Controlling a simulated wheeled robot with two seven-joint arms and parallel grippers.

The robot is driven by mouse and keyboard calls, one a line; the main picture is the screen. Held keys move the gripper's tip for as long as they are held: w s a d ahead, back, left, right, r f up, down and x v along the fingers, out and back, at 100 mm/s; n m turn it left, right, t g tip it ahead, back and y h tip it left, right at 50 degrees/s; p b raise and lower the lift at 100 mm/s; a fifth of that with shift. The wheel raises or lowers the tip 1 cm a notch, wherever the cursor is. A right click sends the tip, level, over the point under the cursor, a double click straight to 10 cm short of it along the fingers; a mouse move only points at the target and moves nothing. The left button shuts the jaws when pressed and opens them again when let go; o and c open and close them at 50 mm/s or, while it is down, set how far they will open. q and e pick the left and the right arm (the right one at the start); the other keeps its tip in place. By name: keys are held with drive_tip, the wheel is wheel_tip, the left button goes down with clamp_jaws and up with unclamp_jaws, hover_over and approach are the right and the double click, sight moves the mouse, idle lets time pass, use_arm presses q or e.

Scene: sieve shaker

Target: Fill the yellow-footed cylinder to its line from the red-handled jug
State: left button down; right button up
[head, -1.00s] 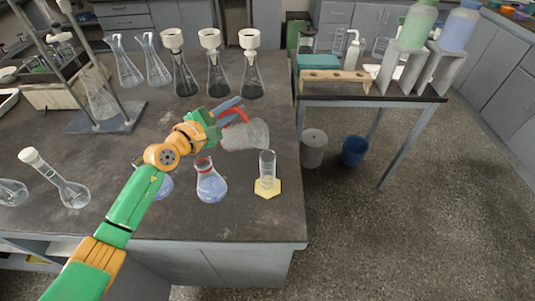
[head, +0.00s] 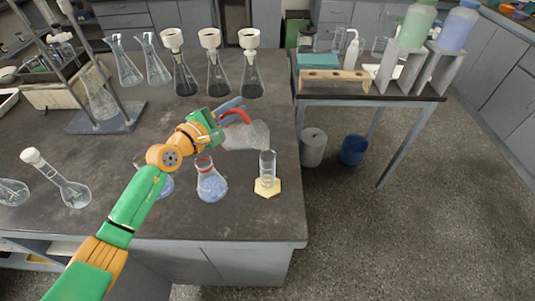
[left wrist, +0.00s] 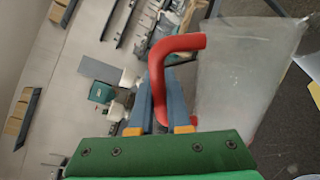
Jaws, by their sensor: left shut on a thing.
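The yellow-footed cylinder (head: 267,172) stands upright near the bench's front right corner, on its yellow foot (head: 267,187). My left gripper (head: 233,113) is shut on the red handle of the clear jug (head: 246,136). It holds the jug in the air, tilted, just above and to the left of the cylinder's mouth. In the left wrist view the red handle (left wrist: 158,75) lies between the blue fingers, with the cloudy jug body (left wrist: 240,75) to the right. I cannot make out a stream, or the cylinder's level or line. My right gripper is not in view.
A red-collared flask (head: 211,184) with bluish liquid stands left of the cylinder; another is partly behind my arm. Several funnel-topped flasks (head: 218,75) stand at the back. A round-bottomed flask (head: 72,192) is at the left. Bare bench lies in front of the cylinder.

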use_arm(q)
drive_tip(key=shift+s+d+r+m+p, duration=0.15)
drive_tip(key=shift+d+m+p, duration=0.15)
drive_tip(key=shift+m+p, duration=0.2)
idle(2.7)
